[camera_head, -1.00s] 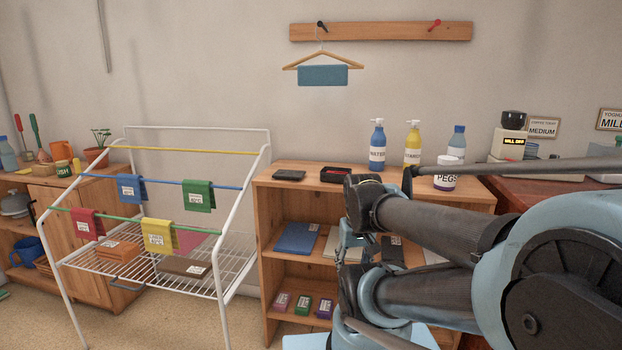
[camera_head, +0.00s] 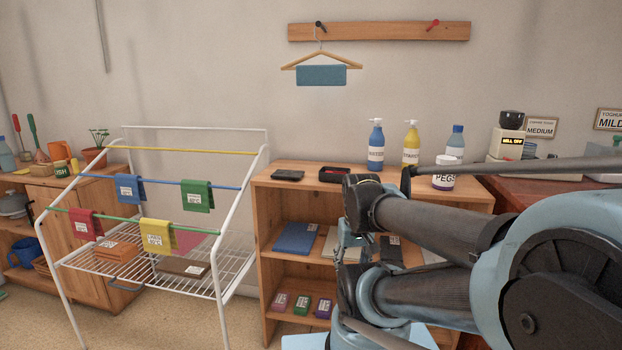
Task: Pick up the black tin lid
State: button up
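A flat black piece that looks like the tin lid (camera_head: 288,175) lies on the left part of the wooden dresser's top (camera_head: 268,180). An open black tin (camera_head: 334,176) with something red inside stands to its right, apart from it. My arm comes in from the right, in front of the dresser. The part that seems to be my gripper (camera_head: 349,250) is at the arm's left end, right of and lower in the picture than the lid. It is apart from the lid. Its fingers are not clear, and I cannot tell whether they are open or shut.
Blue (camera_head: 376,148) and yellow (camera_head: 411,146) pump bottles and a pegs jar (camera_head: 444,175) stand farther right on the dresser top. A white drying rack (camera_head: 226,235) with hung cloths stands close to the dresser's left. The wall above the lid is clear up to the hanger (camera_head: 320,60).

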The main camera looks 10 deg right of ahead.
aim_at(279, 174)
jog(key=k, duration=0.5)
jog(key=z, duration=1.15)
jog(key=i, duration=0.7)
jog(key=u, duration=1.2)
